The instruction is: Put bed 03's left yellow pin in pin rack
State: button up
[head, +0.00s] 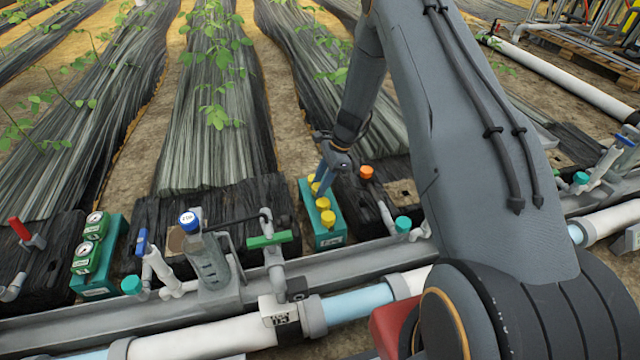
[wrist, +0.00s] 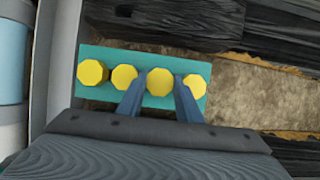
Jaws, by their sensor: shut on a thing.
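A teal block, which looks like the pin rack (head: 331,240), stands beside the grey rail in the head view. It also fills the middle of the wrist view (wrist: 150,62). A row of yellow pins shows on it, among them the end pin nearest the rail (head: 328,218) and its neighbour (head: 323,203). My gripper (head: 317,184) is over the far half of the row. In the wrist view its fingers (wrist: 160,92) are shut on the third yellow pin from the left (wrist: 161,80). I cannot tell whether this pin is seated in the rack or just above it.
An orange knob (head: 366,172) is close right of my gripper. A green-handled valve (head: 269,240) and a grey canister with a blue-rimmed cap (head: 189,220) stand to the left. Green gauges (head: 91,240) are farther left. A white pipe (head: 215,338) runs along the front.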

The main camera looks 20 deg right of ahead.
jog(key=shift+f, duration=0.65)
jog(key=o, duration=1.1)
jog(key=shift+r+p, duration=2.6)
jog(key=shift+r, duration=1.4)
